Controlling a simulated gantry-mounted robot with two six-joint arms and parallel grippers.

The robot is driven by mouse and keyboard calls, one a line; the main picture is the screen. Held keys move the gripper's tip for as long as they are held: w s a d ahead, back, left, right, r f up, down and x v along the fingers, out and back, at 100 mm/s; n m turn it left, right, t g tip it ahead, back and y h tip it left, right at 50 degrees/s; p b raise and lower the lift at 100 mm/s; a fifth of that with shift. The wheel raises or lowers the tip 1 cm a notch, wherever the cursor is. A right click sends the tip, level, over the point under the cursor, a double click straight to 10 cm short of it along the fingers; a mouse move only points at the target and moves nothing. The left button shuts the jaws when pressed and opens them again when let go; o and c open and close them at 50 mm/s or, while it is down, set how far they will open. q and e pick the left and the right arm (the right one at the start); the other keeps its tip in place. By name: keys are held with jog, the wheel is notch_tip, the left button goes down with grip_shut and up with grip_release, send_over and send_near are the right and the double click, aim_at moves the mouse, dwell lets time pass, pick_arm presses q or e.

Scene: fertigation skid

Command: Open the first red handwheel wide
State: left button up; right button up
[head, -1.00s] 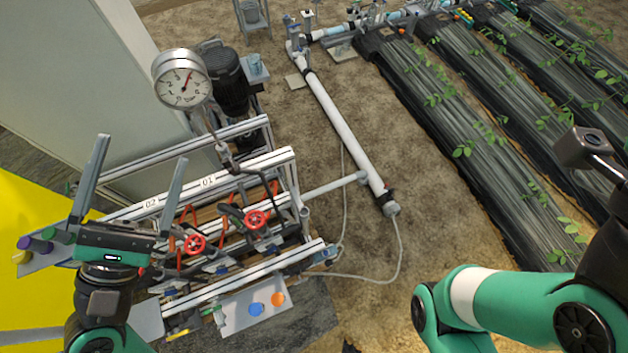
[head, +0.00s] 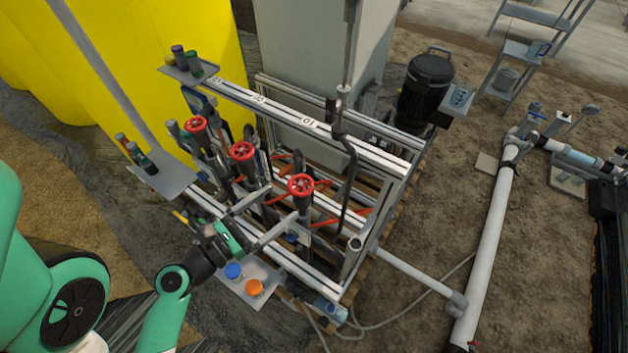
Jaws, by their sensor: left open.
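Three red handwheels stand in a row on the skid's valves. The one nearest the 01 label, the first red handwheel (head: 301,187), is at the right of the row. The middle handwheel (head: 242,151) and the far-left handwheel (head: 196,124) stand behind it. My left gripper (head: 283,202) comes in from the lower left with its two fingers spread apart. Its fingertips are just below and left of the first handwheel in the picture, with nothing seen between them. Whether a finger touches the wheel or its valve I cannot tell. My right gripper is not in view.
The white rail with number labels (head: 308,122) runs behind the handwheels. A small plate with a blue cap (head: 234,271) and an orange cap (head: 255,288) lies below my gripper. A grey tray (head: 165,182) with bottles stands at the left. Red levers sit low between the rails.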

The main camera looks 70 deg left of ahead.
aim_at(311, 178)
pick_arm(q)
jog(key=p+x, duration=0.2)
jog(key=x, duration=0.8)
jog(key=shift+w+r+p, duration=0.1)
jog(key=shift+w+p, duration=0.2)
jog(key=shift+p, duration=0.05)
jog(key=shift+w+a, duration=0.15)
jog(key=shift+w, duration=0.2)
